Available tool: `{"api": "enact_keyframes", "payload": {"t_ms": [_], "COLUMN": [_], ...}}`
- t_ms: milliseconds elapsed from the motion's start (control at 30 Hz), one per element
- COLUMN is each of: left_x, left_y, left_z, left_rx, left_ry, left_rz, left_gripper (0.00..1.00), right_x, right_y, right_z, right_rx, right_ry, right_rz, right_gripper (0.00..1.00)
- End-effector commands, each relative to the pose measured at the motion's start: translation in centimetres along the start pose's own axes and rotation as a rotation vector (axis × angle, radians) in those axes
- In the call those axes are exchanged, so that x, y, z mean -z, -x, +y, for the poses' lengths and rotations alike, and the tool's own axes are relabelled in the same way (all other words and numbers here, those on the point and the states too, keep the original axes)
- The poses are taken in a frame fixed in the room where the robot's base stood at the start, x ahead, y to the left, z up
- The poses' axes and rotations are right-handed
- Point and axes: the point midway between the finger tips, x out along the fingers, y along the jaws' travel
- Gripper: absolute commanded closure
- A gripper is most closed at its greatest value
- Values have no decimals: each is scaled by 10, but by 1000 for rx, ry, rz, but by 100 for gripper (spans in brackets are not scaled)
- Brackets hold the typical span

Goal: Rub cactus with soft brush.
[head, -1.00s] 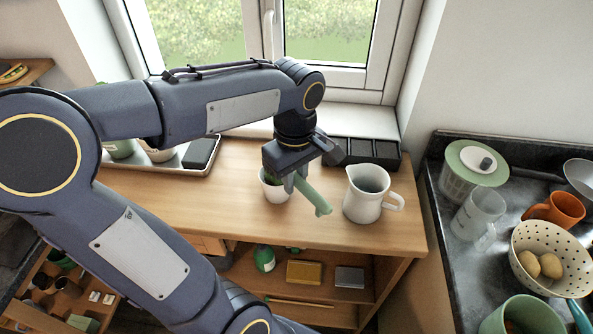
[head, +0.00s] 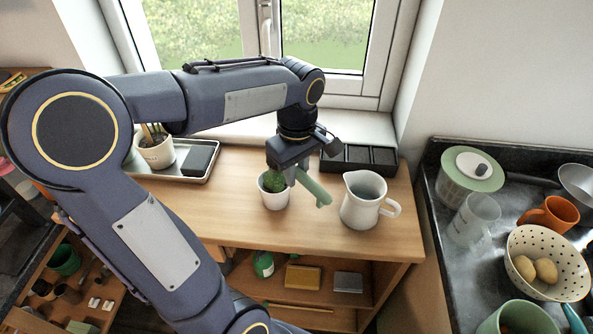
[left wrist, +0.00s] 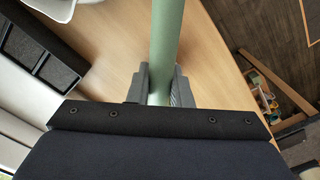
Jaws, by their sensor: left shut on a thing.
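The cactus (head: 272,181) is a small green plant in a white pot (head: 274,200) on the wooden table. My left gripper (head: 291,178) is just right of the pot, pointing down, and is shut on the soft brush (head: 313,188). The brush's pale green handle slants down to the right, toward the white jug. In the left wrist view the green handle (left wrist: 166,45) runs up between the fingers. The brush's head is hidden, so I cannot tell whether it touches the cactus. My right gripper is in neither view.
A white jug (head: 362,203) stands close on the right. A black divided tray (head: 358,158) lies behind, by the window sill. A tray (head: 208,165) with a potted plant (head: 155,150) is at the back left. The table's front middle is clear.

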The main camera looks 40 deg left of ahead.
Motion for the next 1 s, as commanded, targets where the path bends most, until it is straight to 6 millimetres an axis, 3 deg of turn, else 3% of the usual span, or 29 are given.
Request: {"api": "enact_keyframes", "payload": {"t_ms": [500, 1000], "left_x": [0, 0], "left_y": [56, 64], "left_z": [0, 0], "left_rx": [-2, -2], "left_ry": [0, 0], "left_rz": [0, 0], "left_gripper": [100, 100], "right_x": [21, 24], "right_y": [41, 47], "right_z": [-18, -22], "right_rx": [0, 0], "right_ry": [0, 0], "right_rz": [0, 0], "right_gripper": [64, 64]}}
